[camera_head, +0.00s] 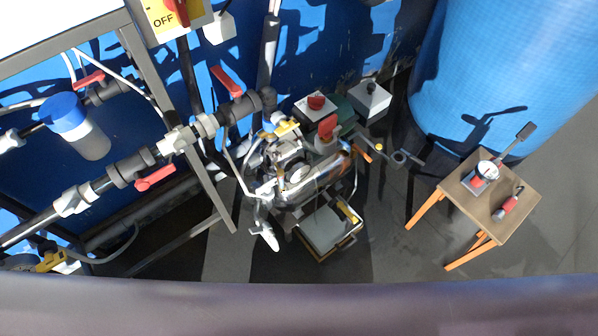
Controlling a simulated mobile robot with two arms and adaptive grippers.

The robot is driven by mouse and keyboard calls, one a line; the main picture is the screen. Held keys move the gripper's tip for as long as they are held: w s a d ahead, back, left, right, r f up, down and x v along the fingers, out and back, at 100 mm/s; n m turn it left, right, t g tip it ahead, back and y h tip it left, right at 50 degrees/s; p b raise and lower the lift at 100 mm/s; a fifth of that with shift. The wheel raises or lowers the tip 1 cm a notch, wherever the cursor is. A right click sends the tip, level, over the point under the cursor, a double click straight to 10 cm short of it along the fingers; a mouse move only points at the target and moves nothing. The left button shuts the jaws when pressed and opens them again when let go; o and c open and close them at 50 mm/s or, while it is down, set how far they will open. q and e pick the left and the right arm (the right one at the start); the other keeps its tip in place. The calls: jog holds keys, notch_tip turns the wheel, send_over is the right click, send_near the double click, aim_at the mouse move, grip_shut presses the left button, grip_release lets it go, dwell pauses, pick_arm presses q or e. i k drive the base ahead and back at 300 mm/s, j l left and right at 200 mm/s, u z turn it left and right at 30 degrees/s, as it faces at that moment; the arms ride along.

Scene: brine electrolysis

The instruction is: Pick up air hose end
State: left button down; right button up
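I cannot pick out the air hose end for sure. A cluttered metal machine (292,172) with thin hoses and fittings stands on the floor at the centre. A pale, nozzle-like piece (265,228) hangs at its lower left. An orange-tipped fitting (362,152) sticks out at its right, with a small grey fitting (400,157) beyond it. Neither of my grippers can be made out in this view.
Grey pipes with red-handled valves (155,178) and a blue-capped filter (82,128) fill the left. A large blue tank (500,70) is behind the stool. The floor (400,255) between machine and stool is open.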

aim_at(511, 202)
jog(key=z, duration=1.8)
